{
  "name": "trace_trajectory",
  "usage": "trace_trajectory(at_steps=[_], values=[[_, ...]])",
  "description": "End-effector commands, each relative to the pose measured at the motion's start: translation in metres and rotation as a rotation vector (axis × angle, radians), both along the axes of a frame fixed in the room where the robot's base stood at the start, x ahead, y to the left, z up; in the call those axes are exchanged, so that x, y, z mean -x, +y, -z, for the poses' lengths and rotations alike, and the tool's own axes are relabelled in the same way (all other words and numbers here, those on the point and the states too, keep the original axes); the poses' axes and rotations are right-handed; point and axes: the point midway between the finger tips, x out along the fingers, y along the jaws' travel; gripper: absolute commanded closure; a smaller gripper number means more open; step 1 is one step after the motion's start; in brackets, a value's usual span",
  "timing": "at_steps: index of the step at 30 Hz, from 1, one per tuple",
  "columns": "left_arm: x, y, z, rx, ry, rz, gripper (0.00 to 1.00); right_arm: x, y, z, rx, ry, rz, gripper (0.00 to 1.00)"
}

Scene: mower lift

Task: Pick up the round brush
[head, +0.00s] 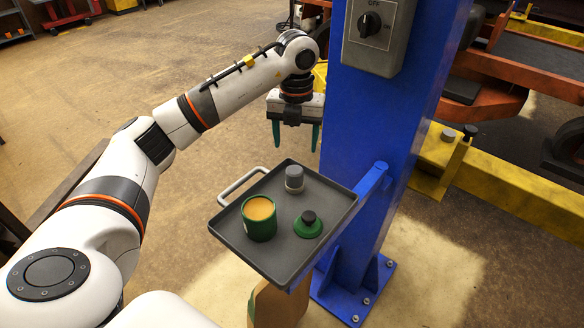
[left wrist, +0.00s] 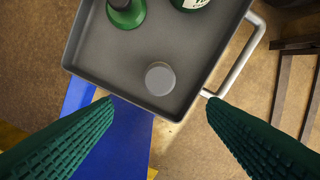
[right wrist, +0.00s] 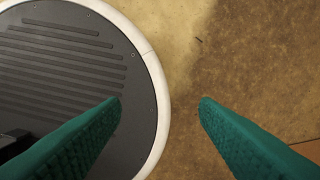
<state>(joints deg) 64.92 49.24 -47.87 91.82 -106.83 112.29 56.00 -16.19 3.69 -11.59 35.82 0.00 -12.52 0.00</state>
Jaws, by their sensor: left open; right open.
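The grey cylinder with a pale lower band (head: 294,178), which looks like the round brush, stands upright on the dark grey tray (head: 318,228), near its far corner. In the left wrist view the brush (left wrist: 160,78) shows from above as a grey disc. My left gripper (head: 296,142) is open and empty, pointing down beyond the tray's far edge. In the left wrist view its fingertips (left wrist: 160,103) are wide apart, and the brush appears just ahead of the gap between them. My right gripper (right wrist: 160,103) is open and empty above the floor, outside the head view.
A green tin with orange contents (head: 260,220) and a green piece with a black knob (head: 308,224) share the tray. A white handle (head: 243,183) is on the tray's left. A blue post (head: 375,110) with a switch box (head: 375,30) stands close to the left gripper.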

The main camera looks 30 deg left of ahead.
Motion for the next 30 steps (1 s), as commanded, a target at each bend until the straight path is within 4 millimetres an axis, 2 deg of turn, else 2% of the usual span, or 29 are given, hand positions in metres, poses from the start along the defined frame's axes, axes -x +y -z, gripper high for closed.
trace_trajectory(at_steps=[6,10,17,21,24,30], values=[[0.002,0.000,0.037,0.000,0.006,0.002,0.33,0.018,-0.017,-0.010,0.021,0.025,-0.005,0.44],[0.002,-0.001,0.055,0.002,0.005,0.003,0.33,0.030,-0.024,-0.013,0.031,0.045,-0.006,0.44],[0.003,0.000,0.072,0.002,0.006,0.005,0.33,0.021,-0.019,-0.022,0.025,0.032,-0.004,0.44],[0.005,0.001,0.094,0.003,0.007,0.004,0.33,0.013,-0.010,-0.033,0.013,0.018,-0.001,0.44],[0.004,0.001,0.107,0.003,0.004,0.004,0.33,0.012,-0.007,-0.034,0.009,0.017,0.001,0.44],[0.004,0.001,0.115,0.004,0.001,0.005,0.33,0.013,-0.006,-0.034,0.009,0.018,0.001,0.44]])
